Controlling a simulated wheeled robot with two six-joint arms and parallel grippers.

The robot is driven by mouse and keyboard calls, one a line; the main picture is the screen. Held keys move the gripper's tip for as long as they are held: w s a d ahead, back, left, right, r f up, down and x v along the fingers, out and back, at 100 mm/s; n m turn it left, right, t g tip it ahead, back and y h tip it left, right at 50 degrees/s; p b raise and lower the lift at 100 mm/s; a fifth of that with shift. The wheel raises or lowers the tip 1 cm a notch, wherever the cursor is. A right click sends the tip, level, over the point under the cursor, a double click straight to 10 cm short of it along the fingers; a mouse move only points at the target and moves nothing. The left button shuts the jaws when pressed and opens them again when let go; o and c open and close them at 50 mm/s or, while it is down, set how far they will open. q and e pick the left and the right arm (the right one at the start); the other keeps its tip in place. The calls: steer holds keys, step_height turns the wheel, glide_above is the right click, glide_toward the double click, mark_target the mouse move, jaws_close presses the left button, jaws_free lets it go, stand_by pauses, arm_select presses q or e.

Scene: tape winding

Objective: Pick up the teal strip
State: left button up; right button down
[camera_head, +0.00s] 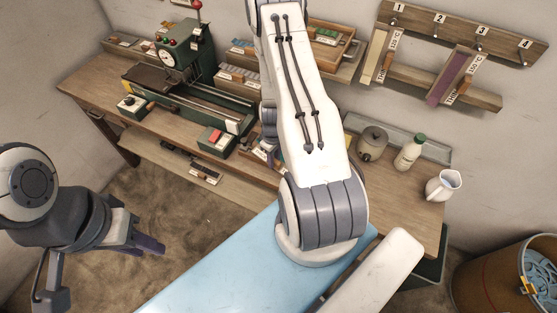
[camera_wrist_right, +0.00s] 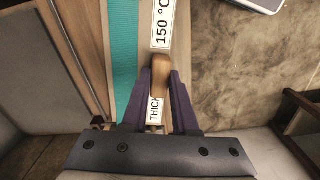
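The teal strip (camera_wrist_right: 123,50) shows in the right wrist view, long and flat, beside a white label reading 150 °C (camera_wrist_right: 163,22) and THICK. A wooden handle (camera_wrist_right: 161,75) stands over the label. My right gripper (camera_wrist_right: 161,80) has its dark fingers on both sides of this handle and appears closed on it. In the head view my right arm hides the strip and most of that gripper. My left gripper (camera_head: 148,246) is at the lower left, away from the bench; its finger gap is unclear.
The wooden bench (camera_head: 95,80) carries a green machine (camera_head: 190,50), a pot (camera_head: 372,142), a bottle (camera_head: 408,153) and a jug (camera_head: 442,186). A numbered wall rack (camera_head: 455,85) holds a yellow strip (camera_head: 376,62) and a purple strip (camera_head: 447,80). A bin (camera_head: 500,275) stands lower right.

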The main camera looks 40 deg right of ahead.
stand_by(0.3)
steer(key=shift+d+r+p, duration=0.1)
steer(key=shift+r+p, duration=0.45)
step_height(320, 180, up, 8)
steer(key=p, duration=0.6)
steer(key=shift+f, duration=0.1)
step_height(320, 180, up, 8)
steer(key=b, duration=0.3)
steer(key=a+f+b, duration=0.1)
steer(key=f+b, duration=0.4)
steer(key=a+f+n+b, duration=0.1)
steer(key=f+b, duration=0.4)
steer(key=f, duration=0.1)
steer(key=s+a+f+n+b, duration=0.1)
steer(key=f+b, duration=0.4)
steer(key=f, duration=0.1)
steer(key=shift+s+f+g, duration=0.1)
steer(key=shift+f+g, duration=0.1)
steer(key=shift+g, duration=0.1)
steer(key=shift+d+r, duration=0.15)
steer(key=shift+d, duration=0.05)
steer(key=d+p, duration=0.1)
steer(key=w+d, duration=0.1)
steer(key=d+p, duration=0.1)
steer(key=shift+w+d+r+p, duration=0.1)
steer(key=shift+w+d+p, duration=0.25)
steer(key=shift+w+d, duration=0.3)
steer(key=shift+d, duration=0.45)
